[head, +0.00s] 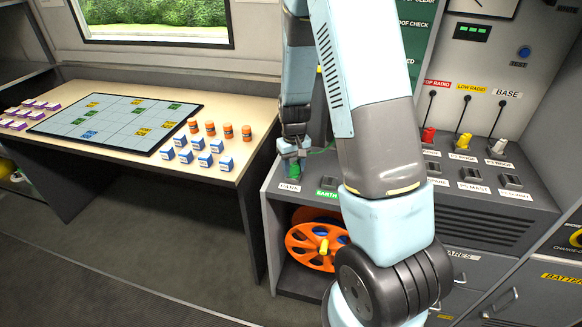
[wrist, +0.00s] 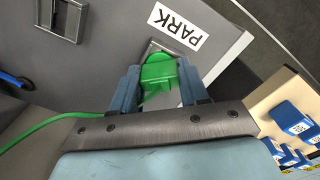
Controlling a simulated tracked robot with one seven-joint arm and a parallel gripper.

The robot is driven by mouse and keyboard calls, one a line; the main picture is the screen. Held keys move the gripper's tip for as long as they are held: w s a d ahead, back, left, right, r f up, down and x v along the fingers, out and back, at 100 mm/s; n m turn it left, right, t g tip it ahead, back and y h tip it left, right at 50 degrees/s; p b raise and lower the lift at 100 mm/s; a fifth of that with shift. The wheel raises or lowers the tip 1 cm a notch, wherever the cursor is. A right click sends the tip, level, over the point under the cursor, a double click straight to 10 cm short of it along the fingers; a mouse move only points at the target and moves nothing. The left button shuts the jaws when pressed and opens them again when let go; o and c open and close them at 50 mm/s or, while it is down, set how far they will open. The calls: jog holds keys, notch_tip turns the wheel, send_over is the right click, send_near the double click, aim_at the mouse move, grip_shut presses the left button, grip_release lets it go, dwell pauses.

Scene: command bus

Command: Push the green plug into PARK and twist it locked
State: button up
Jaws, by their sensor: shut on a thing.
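The green plug (wrist: 160,72) sits between the two fingers of my gripper (wrist: 160,88) in the wrist view, and the jaws are shut on it. A green cable (wrist: 40,127) runs from it to the left. The PARK label (wrist: 178,26) lies just beyond the plug on the grey panel. The metal PARK socket (wrist: 152,46) shows partly around the plug; I cannot tell how far in the plug is.
The EARTH label (head: 326,194) is right of PARK. Radio plugs, red (head: 428,135), yellow (head: 462,142) and white (head: 498,147), stand farther right. An orange reel (head: 312,246) sits below. A table with blue boxes (head: 204,158) and orange cylinders (head: 210,128) stands left across a floor gap.

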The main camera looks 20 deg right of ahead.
jog(key=o, duration=1.1)
jog(key=shift+o, duration=0.2)
jog(key=shift+r, duration=0.5)
notch_tip(320, 180, up, 13)
jog(key=s+r+t, duration=0.3)
jog(key=s+r, duration=0.7)
jog(key=r, duration=0.4)
jog(key=s+r+m+t, duration=0.1)
jog(key=s+r, duration=0.5)
jog(key=s, duration=0.8)
jog(key=shift+s+a+t, duration=0.4)
jog(key=shift+t, duration=0.4)
